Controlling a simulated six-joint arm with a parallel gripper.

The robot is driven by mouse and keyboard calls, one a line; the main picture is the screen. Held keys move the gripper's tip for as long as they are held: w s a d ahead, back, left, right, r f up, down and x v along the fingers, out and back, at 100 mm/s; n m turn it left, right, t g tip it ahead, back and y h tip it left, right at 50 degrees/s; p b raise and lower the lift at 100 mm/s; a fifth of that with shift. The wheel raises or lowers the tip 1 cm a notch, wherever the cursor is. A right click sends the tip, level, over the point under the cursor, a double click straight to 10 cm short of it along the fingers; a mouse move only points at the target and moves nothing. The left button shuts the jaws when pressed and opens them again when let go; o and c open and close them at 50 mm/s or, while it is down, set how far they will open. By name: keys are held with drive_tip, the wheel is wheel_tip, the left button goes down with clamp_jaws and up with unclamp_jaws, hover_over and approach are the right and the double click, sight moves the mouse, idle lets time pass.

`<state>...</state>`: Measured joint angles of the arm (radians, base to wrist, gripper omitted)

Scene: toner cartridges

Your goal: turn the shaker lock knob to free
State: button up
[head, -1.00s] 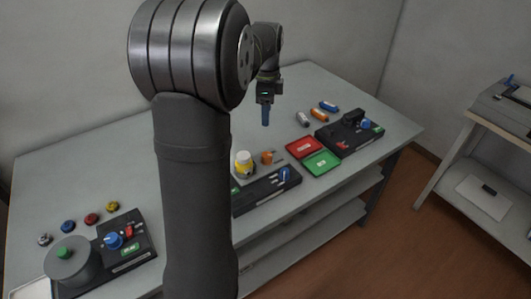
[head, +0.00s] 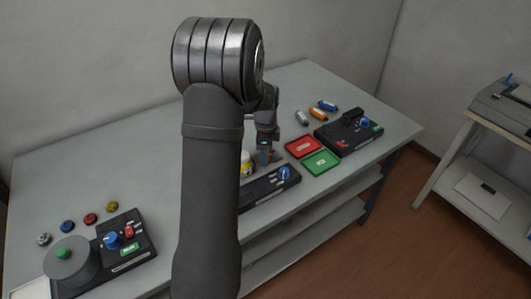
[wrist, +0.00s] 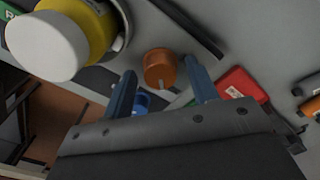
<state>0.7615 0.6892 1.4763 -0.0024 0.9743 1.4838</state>
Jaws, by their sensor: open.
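My gripper (head: 264,157) is open and low over the middle black station (head: 264,190). In the wrist view the gripper (wrist: 159,72) has its two blue fingers apart, with the round orange knob (wrist: 160,68) appearing between their tips. I cannot tell the exact height gap, and the knob's contact with the fingers is not visible. In the head view the gripper mostly hides the orange knob. A blue knob (head: 284,173) sits on the station's front panel; in the wrist view it is partly hidden behind the left finger (wrist: 141,103). Which knob is the lock is not labelled legibly.
A yellow bottle with a white cap (wrist: 45,45) stands close left of the orange knob. Red (head: 303,147) and green (head: 321,161) trays lie to the right. Another black station (head: 348,135) stands beyond them. Coloured knobs and a third station (head: 125,255) are at the left.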

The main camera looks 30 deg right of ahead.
drive_tip(key=shift+f, duration=0.35)
